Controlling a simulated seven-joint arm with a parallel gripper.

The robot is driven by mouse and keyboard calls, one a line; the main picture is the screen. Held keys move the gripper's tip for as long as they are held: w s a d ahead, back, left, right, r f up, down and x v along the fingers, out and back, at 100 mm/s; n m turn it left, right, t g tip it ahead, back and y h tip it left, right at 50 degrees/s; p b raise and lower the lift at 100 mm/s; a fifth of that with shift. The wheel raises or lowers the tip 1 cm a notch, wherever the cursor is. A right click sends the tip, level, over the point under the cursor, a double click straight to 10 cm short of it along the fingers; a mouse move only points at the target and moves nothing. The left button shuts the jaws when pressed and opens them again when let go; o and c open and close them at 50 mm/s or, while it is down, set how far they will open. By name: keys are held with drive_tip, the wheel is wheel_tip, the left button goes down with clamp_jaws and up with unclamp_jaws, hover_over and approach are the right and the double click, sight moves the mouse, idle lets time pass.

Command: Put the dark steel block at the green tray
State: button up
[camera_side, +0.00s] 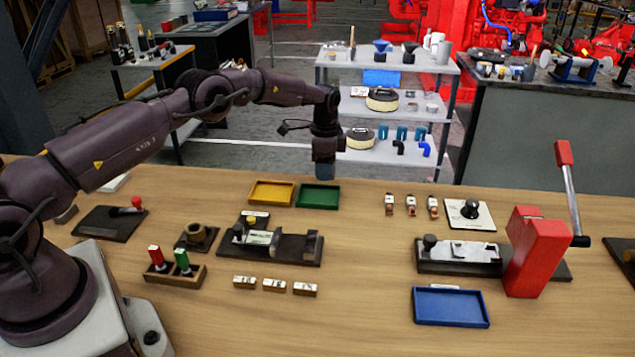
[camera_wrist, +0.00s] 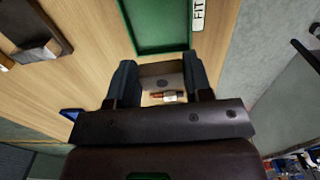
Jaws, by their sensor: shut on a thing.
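My gripper (camera_wrist: 163,82) is shut on a small piece (camera_wrist: 160,74). In the side view my gripper (camera_side: 324,173) points down, above the table near the back edge of the green tray (camera_side: 318,196). The green tray (camera_wrist: 158,48) also shows in the wrist view, ahead of the fingers, and its visible floor is empty.
A yellow tray (camera_side: 272,193) stands left of the green one. Three small copper-and-white pieces (camera_side: 410,205) stand to the right. A dark fixture (camera_side: 285,248) lies in front. A red lever press (camera_side: 538,250) and blue tray (camera_side: 451,307) are at right. The table's middle is clear.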

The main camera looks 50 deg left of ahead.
sight(324, 198)
drive_tip(key=shift+w+r, duration=0.15)
drive_tip(key=shift+r, duration=0.55)
drive_tip(key=shift+s+f, duration=0.15)
drive_tip(key=shift+s, duration=0.1)
drive_tip(key=shift+f, duration=0.1)
drive_tip(key=shift+f, duration=3.55)
drive_tip(key=shift+f, duration=0.35)
drive_tip(key=o, duration=1.2)
drive_tip(key=shift+c, duration=0.2)
drive_tip(key=shift+r, duration=3.5)
